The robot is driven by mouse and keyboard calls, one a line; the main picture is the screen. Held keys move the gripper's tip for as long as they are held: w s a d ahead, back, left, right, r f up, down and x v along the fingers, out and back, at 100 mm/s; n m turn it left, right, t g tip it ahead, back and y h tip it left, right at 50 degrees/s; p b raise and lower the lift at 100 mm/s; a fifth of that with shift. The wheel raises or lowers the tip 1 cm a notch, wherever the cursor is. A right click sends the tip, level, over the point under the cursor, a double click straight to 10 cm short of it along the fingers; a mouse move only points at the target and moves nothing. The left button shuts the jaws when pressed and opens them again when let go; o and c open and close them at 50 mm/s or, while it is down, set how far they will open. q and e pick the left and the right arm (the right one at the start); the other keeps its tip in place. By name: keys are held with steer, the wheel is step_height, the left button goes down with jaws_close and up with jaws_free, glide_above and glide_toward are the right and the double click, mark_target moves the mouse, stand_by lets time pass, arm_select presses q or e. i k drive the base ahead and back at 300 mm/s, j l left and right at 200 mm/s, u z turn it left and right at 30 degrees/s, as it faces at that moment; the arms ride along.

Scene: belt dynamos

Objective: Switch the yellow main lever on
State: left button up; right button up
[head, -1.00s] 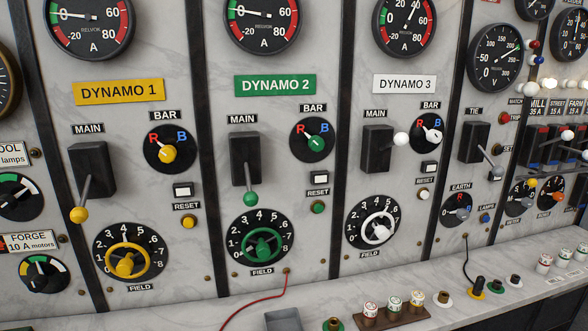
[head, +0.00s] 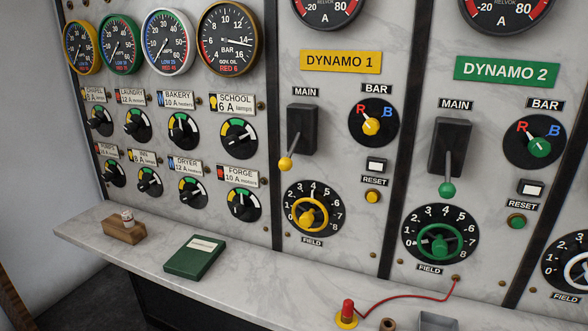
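The yellow main lever (head: 286,163) is on the Dynamo 1 panel, under the yellow nameplate (head: 341,61). Its black lever box (head: 301,128) is fixed to the panel, and the handle slants down and left to a yellow ball at its low end. To its right is the Dynamo 1 bar selector (head: 371,125) with a yellow knob, R on its left and B on its right. Below it is the yellow field wheel (head: 312,214). Neither of my grippers is in the head view, and nothing touches the lever.
The green main lever (head: 447,188) hangs down on the Dynamo 2 panel to the right. A marble shelf (head: 265,290) runs below, with a green book (head: 194,258), a wooden block (head: 124,229) and a red plug (head: 348,310) with a red wire. Gauges and several small dials fill the left panel.

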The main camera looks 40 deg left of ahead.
mark_target(285, 164)
steer(key=j+z, duration=0.1)
steer(key=j, duration=0.5)
steer(key=j+z, duration=0.1)
steer(key=j, duration=0.5)
steer(key=j+z, duration=0.15)
steer(key=j, duration=0.5)
steer(key=k+j+z, duration=0.1)
steer(key=j, duration=0.5)
steer(key=k+j+z, duration=0.1)
steer(key=j, duration=0.5)
steer(key=k+j+z, duration=0.1)
steer(key=j, duration=0.45)
